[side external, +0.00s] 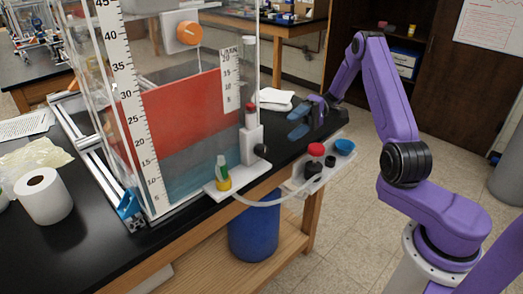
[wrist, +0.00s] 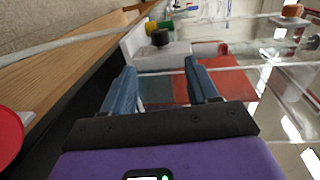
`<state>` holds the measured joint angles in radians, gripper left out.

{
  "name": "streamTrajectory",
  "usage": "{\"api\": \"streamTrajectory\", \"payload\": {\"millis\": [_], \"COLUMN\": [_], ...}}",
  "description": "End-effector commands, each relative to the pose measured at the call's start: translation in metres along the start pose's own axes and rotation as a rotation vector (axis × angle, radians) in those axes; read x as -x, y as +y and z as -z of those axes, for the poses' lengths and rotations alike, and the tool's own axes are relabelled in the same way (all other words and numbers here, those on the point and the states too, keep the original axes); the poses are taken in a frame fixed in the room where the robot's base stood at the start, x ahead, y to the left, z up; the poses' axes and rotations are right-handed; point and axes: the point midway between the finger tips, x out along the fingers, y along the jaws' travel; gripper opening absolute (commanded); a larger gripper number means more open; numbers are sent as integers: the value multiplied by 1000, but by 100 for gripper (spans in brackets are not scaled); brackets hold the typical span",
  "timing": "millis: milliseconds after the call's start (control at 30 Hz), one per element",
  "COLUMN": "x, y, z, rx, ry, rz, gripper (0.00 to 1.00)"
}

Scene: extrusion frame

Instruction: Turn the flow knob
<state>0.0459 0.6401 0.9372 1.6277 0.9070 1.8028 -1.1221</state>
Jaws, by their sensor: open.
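A black flow knob (side external: 262,151) sticks out from the white block at the foot of the clear flow tube, beside the tank's right edge. In the wrist view the black knob (wrist: 160,38) is ahead of my fingertips, roughly between them and beyond. My gripper (side external: 298,126) is to the right of the knob in the side view, above the black bench. Its blue fingers are spread and empty, also in the wrist view (wrist: 160,68). The knob is apart from the fingers.
A clear tank (side external: 180,120) with red and blue-grey layers fills the left. A green-and-yellow fitting (side external: 221,175) and hose are by the block.

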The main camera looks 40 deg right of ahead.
Motion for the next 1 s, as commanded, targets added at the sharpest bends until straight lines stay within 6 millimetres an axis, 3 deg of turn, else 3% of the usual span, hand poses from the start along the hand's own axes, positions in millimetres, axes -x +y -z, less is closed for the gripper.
{"api": "streamTrajectory", "payload": {"millis": [600, 800, 1000], "x": [-114, -135, -141], "y": [-1, -1, 0], "z": [0, 0, 0], "rx": [-1, 1, 0], "ry": [-2, 0, 1], "rz": [0, 0, 0], "gripper": [59, 59, 59]}}
